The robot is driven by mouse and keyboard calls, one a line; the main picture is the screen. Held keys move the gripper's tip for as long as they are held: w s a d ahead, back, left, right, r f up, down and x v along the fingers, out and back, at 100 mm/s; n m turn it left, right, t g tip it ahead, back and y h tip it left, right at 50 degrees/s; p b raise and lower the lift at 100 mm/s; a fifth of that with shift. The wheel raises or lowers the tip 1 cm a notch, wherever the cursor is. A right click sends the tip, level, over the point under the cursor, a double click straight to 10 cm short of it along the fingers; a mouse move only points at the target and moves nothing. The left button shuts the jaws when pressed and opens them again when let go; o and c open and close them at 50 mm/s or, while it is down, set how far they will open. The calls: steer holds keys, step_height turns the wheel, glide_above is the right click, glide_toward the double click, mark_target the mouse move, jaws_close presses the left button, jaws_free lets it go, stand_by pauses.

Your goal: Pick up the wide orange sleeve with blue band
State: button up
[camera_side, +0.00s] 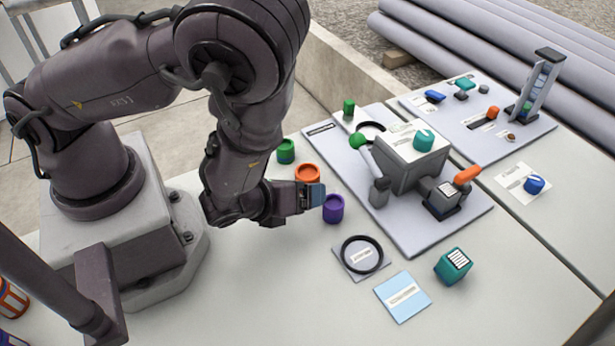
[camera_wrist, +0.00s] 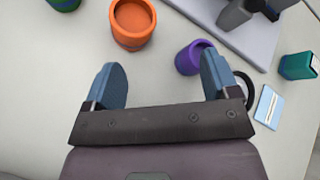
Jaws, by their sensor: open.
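An orange round sleeve (camera_side: 307,173) with an open top stands upright on the table, just behind my gripper (camera_side: 313,194) in the side view. It also shows at the top of the wrist view (camera_wrist: 133,38), ahead of and between the fingers but apart from them.
A green sleeve (camera_side: 286,151) stands behind the orange one. A grey manifold block (camera_side: 408,165) with valves stands on a plate to the right. A black ring (camera_side: 362,254), a light blue card (camera_side: 403,297) and a teal block (camera_side: 453,265) lie in front. An orange striped object (camera_side: 12,299) is at bottom left.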

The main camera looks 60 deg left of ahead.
mark_target(305, 173)
steer(key=shift+s+a+f+m+t, duration=0.15)
steer(key=shift+a+m+t, duration=0.1)
steer(key=shift+m, duration=0.35)
steer(key=shift+s+a+f+m+t, duration=0.15)
steer(key=shift+a+m+t, duration=0.1)
steer(key=shift+m, duration=0.35)
steer(key=m, duration=0.1)
steer(key=a+m, duration=0.1)
steer(key=a+m+t+y, duration=0.1)
steer(key=shift+w+a+r, duration=0.25)
steer(key=x, duration=0.7)
steer(key=shift+w, duration=0.15)
steer(key=c, duration=1)
steer(key=shift+r, duration=0.1)
